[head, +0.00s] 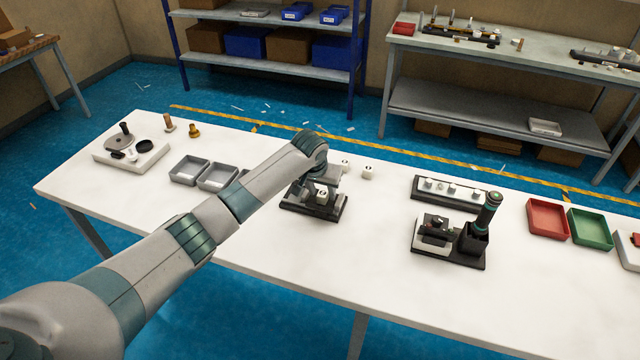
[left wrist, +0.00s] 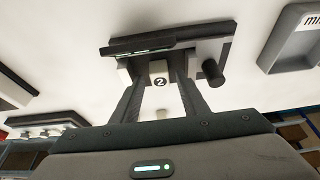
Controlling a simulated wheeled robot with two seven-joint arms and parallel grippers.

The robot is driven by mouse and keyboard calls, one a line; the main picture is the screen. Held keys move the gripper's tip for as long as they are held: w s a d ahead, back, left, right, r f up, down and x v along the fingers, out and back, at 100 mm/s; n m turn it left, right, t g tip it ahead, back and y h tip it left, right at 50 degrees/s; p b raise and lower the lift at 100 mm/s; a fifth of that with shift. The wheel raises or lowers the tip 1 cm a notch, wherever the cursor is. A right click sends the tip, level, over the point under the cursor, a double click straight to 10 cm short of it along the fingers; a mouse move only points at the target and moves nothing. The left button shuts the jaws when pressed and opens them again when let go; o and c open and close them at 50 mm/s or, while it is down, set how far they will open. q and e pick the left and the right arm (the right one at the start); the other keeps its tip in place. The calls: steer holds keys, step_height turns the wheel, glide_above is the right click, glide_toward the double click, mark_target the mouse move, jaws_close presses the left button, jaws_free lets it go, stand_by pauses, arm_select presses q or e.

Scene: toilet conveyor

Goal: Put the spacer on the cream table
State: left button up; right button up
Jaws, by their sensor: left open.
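A white block marked 2 (head: 322,195) sits in a dark fixture (head: 309,209) on the long cream-white table (head: 290,290). I cannot tell for sure that this block is the spacer. My left gripper (head: 322,184) is at the fixture, over the block. In the left wrist view the block (left wrist: 160,80) shows between the two fingers of the left gripper (left wrist: 155,76), which are apart; whether either touches it is unclear. The fixture (left wrist: 215,47) shows behind with a dark knob. My right gripper is not in view.
Two white cubes (head: 368,172) stand behind the fixture. Grey trays (head: 189,171) and a white device with a dark disc (head: 130,153) lie to the left. A black rack (head: 448,194), a black-based device (head: 450,245) and red (head: 547,218) and green (head: 590,228) trays lie right. The front middle is clear.

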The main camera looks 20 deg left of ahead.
arm_select(q)
steer(key=b+v, duration=0.2)
steer(key=v, duration=1)
steer(key=shift+b, duration=0.3)
